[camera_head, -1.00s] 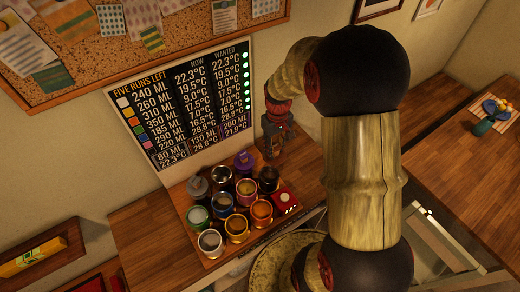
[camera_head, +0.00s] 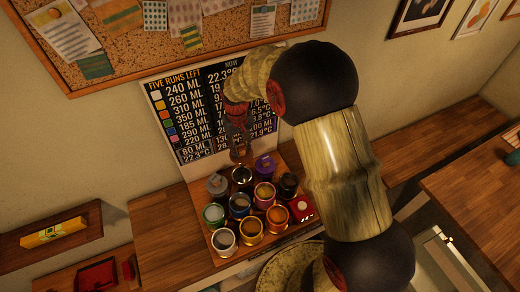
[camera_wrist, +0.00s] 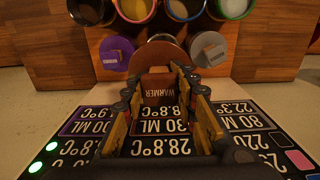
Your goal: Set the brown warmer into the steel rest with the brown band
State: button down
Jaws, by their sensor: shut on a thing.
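My gripper (camera_head: 240,152) hangs over the back of the tray, in front of the board. In the wrist view my gripper (camera_wrist: 165,100) is shut on the brown warmer (camera_wrist: 158,88), a round brown piece with a "WARMER" label. A steel-rimmed rest (camera_head: 242,174) stands just below the gripper, between the purple-lidded one and the grey-lidded one. In the wrist view its rim (camera_wrist: 167,38) shows behind the warmer, which hides most of it. I cannot make out a brown band on it. The warmer appears apart from the rest.
A purple-lidded holder (camera_head: 265,165) and a grey-lidded holder (camera_head: 217,184) flank the rest closely. Several open cups with coloured bands, such as the green one (camera_head: 214,213), fill the wooden tray. The board (camera_head: 190,115) stands close behind.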

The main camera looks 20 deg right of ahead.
aim_at(241, 167)
jog(key=f+b, duration=0.1)
jog(key=f, duration=0.1)
jog(key=f+b, duration=0.1)
jog(key=f, duration=0.1)
jog(key=f+b, duration=0.2)
jog(key=shift+w+a+f, duration=0.25)
jog(key=shift+a, duration=0.15)
jog(key=shift+f, duration=0.2)
jog(key=shift+f+b, duration=1.85)
jog(key=shift+f, duration=1.05)
notch_tip(241, 167, down, 2)
jog(key=shift+f+b, duration=0.1)
jog(key=shift+b, duration=0.55)
jog(key=c, duration=1.3)
grip_release()
jog(key=shift+c, duration=0.2)
